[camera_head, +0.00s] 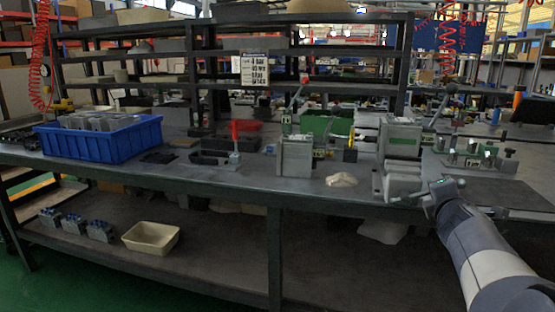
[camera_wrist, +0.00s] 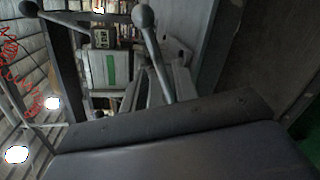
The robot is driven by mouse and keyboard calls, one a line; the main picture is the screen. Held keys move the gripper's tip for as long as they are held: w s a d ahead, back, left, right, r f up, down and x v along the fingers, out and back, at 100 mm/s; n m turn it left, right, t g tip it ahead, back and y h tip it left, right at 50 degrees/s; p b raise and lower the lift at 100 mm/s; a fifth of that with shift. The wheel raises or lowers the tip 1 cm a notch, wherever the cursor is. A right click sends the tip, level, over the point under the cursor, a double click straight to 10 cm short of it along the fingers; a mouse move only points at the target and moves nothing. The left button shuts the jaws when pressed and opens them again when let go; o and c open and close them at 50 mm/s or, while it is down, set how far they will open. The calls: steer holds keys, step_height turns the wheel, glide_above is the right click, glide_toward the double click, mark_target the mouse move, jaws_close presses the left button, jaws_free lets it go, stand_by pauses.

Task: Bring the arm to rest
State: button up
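My arm reaches in from the lower right of the head view. My gripper (camera_head: 440,190) is at the front edge of the bench, just right of a grey machine block (camera_head: 403,182). It is small and partly hidden by my own wrist, so I cannot see whether the fingers are apart or touching. No held object can be made out. The wrist view is tilted and shows a lever with a round grey knob (camera_wrist: 143,16) close by, with a grey block with a green label (camera_wrist: 110,68) behind it.
The workbench (camera_head: 255,183) carries a blue crate (camera_head: 100,142) with grey blocks at left, a fixture with a red-knobbed lever (camera_head: 297,150) in the middle, and a larger grey fixture (camera_head: 402,138) at right. A cream tray (camera_head: 152,237) stands on the lower shelf beside several blocks.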

steer(key=shift+x, duration=1.95)
steer(key=shift+s+a, duration=0.1)
steer(key=shift+s, duration=0.1)
steer(key=r+p+v, duration=0.1)
steer(key=p+v, duration=0.1)
steer(key=v, duration=0.8)
steer(key=x, duration=0.3)
steer(key=b+x, duration=0.1)
steer(key=x, duration=0.3)
steer(key=f+b+x, duration=0.1)
steer(key=x, duration=0.2)
steer(key=shift+w+f, duration=0.1)
steer(key=shift+w, duration=0.1)
steer(key=shift+s+d+f+m+y, duration=0.1)
steer(key=shift+d+f+m+y, duration=0.1)
steer(key=shift+f+m+y, duration=0.3)
steer(key=shift+r, duration=0.15)
steer(key=shift+s+r, duration=0.1)
